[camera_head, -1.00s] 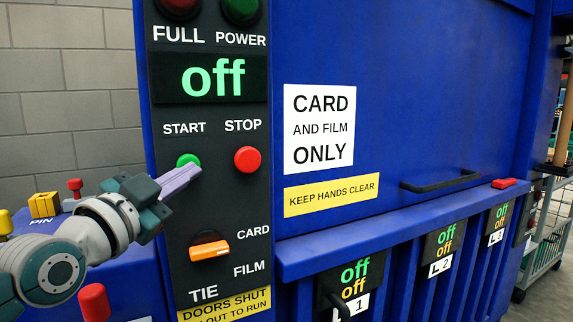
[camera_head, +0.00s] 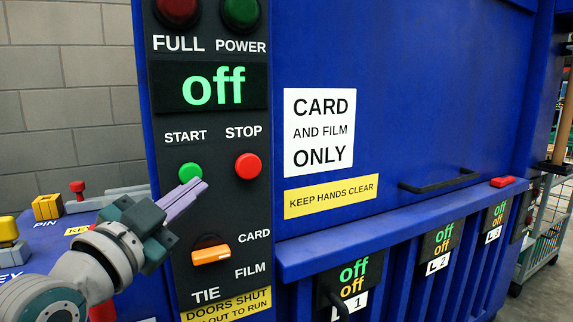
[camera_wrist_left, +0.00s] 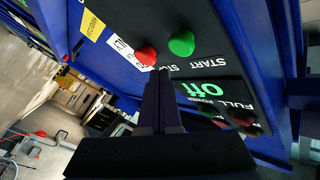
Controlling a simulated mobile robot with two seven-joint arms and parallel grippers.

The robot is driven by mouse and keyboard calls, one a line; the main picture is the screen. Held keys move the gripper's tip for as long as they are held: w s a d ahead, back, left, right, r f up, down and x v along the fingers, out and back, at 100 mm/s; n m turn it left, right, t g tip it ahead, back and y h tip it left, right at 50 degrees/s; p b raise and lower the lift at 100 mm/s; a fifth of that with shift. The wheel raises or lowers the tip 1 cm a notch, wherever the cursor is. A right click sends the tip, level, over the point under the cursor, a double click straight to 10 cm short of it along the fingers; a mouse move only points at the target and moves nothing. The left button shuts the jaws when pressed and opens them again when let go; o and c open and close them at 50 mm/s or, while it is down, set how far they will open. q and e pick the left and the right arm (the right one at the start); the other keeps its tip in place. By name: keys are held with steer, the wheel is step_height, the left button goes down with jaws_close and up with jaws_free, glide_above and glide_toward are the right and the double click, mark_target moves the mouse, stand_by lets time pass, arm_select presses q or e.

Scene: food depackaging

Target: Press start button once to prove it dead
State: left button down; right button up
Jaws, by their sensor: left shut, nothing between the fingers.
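The green start button (camera_head: 190,171) is on the black control panel (camera_head: 222,205), under the label START. It also shows in the wrist view (camera_wrist_left: 181,43). My left gripper (camera_head: 200,185) is shut and empty, its lilac fingertips just below the button in the head view. Whether they touch the panel I cannot tell; the button's face is mostly uncovered. In the wrist view the dark shut fingers (camera_wrist_left: 158,78) point towards the panel between the buttons. The display (camera_head: 213,86) reads "off" in green. My right gripper is not in view.
The red stop button (camera_head: 247,166) is right of start. An orange selector (camera_head: 211,255) sits below. The red FULL lamp (camera_head: 177,11) and green POWER lamp (camera_head: 241,11) look dark. A black handle (camera_head: 440,183) is on the blue door.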

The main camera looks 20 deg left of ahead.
arm_select(q)
steer(key=shift+s+d+p, duration=0.6)
steer(key=shift+s+d, duration=0.4)
steer(key=shift+d, duration=0.15)
